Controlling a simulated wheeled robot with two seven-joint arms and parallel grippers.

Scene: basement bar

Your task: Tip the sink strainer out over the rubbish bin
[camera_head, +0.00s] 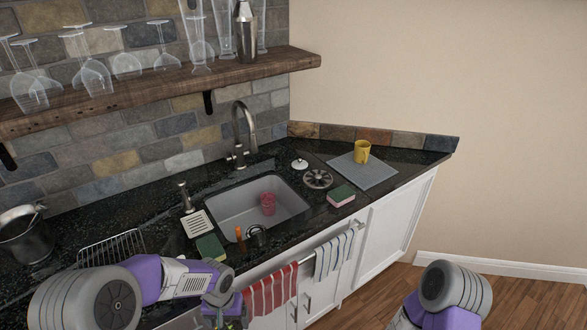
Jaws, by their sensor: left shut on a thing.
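My left gripper (225,312) is at the bottom edge, in front of the counter and to the left of the red-striped towel. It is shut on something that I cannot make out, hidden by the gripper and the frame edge. A round metal piece with dark slots (318,179) lies on the counter to the right of the sink (226,222); I cannot tell whether it is the strainer. A dark round drain opening (256,235) shows near the sink's front. No rubbish bin is in view. My right gripper is out of view; only part of that arm shows.
A red cup (268,203) is in the sink, under a tall faucet (241,134). Sponges, a yellow mug (362,151) on a grey mat (364,172), and a metal bucket (24,236) stand on the dark counter. Towels hang in front. Wooden floor (505,297) is open at lower right.

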